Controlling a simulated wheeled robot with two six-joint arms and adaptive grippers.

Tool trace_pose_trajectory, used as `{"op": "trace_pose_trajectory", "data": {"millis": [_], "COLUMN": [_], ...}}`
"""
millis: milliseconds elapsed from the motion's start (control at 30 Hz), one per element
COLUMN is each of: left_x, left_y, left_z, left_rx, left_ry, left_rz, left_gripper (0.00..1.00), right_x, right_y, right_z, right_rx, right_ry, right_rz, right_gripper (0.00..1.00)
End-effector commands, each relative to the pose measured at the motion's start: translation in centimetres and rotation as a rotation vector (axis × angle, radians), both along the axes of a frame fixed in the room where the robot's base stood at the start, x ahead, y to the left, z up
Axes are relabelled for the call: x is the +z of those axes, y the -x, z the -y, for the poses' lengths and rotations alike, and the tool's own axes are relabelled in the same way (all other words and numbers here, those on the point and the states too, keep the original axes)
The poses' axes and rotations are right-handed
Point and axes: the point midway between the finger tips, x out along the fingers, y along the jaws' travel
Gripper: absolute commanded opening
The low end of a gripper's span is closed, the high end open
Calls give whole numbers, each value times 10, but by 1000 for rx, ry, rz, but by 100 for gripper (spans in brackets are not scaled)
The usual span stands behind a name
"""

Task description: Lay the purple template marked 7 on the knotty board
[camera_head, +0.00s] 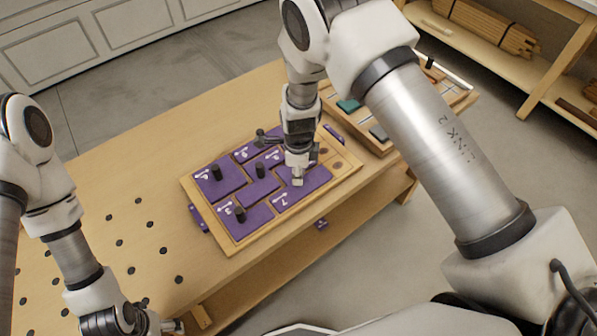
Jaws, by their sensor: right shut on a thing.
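The purple template marked 7 (285,200) is at the front right of a group of purple templates on the framed wooden board (264,241). A bare part of this board at the right shows dark knots (336,163). My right gripper (297,180) points down from above and is shut on the template marked 7, hiding its grip. The template looks flat and level with its neighbours; I cannot tell whether it touches the board. My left gripper (172,326) is at the bottom edge, away from the board, and its fingers are barely visible.
Other purple templates with black knobs, such as the one marked 3 (247,222), lie close beside it. A second tray (372,142) with green and grey pieces stands behind at the right.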

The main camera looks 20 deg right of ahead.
Motion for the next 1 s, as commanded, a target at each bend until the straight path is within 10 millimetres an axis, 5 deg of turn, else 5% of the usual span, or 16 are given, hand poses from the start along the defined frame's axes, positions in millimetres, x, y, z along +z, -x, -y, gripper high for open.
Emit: {"op": "trace_pose_trajectory", "data": {"millis": [400,433,500,700,800,1000], "left_x": [-2,-2,-2,-2,-2,-2], "left_y": [1,1,1,1,1,1], "left_z": [0,0,0,0,0,0], "left_rx": [-2,-2,-2,-2,-2,-2], "left_ry": [1,1,1,1,1,1], "left_rz": [-2,-2,-2,-2,-2,-2], "left_gripper": [75,75,75,75,75,75], "right_x": [-1,-1,-1,-1,-1,-1], "right_y": [0,0,0,0,0,0], "right_z": [0,0,0,0,0,0], "right_rx": [0,0,0,0,0,0], "right_ry": [0,0,0,0,0,0], "right_rz": [0,0,0,0,0,0], "right_gripper": [0,34,52,52,73,73]}}
